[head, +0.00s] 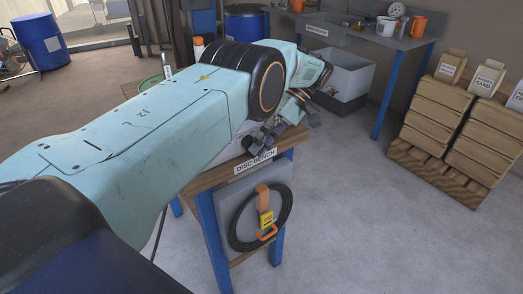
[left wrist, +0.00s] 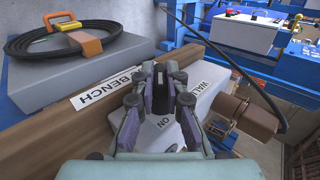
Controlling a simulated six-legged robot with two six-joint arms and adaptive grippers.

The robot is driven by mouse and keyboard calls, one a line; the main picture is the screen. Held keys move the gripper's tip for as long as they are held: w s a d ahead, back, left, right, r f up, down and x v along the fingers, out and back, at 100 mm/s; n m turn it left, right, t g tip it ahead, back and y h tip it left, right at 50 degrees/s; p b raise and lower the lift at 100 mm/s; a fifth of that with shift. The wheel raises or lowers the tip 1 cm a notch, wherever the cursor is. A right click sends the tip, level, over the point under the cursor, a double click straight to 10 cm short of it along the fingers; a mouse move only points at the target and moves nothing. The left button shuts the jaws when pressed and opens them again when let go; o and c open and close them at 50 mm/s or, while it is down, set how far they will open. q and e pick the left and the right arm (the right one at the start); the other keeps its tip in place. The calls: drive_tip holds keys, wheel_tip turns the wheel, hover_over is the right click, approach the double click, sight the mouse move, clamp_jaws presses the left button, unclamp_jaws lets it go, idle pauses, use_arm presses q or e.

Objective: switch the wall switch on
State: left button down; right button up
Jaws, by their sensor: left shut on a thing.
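The wall switch is a pale box (left wrist: 207,98) in the left wrist view, with "WALL" and "ON" lettering partly covered by my fingers. My left gripper (left wrist: 166,78) is over this box, its dark fingers close together and shut on a small part that they hide. I take that part to be the switch's lever, but its position cannot be told. My right gripper is not in view.
The bench (head: 284,144) has a "DISC BENCH" label and a coiled black cable (head: 232,225) on its end panel. A brown cylinder (left wrist: 248,116) sticks out beside the switch box.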

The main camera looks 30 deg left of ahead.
use_arm(q)
drive_tip(key=shift+f, duration=0.1)
idle(0.4)
drive_tip(key=c, duration=1.4)
unclamp_jaws()
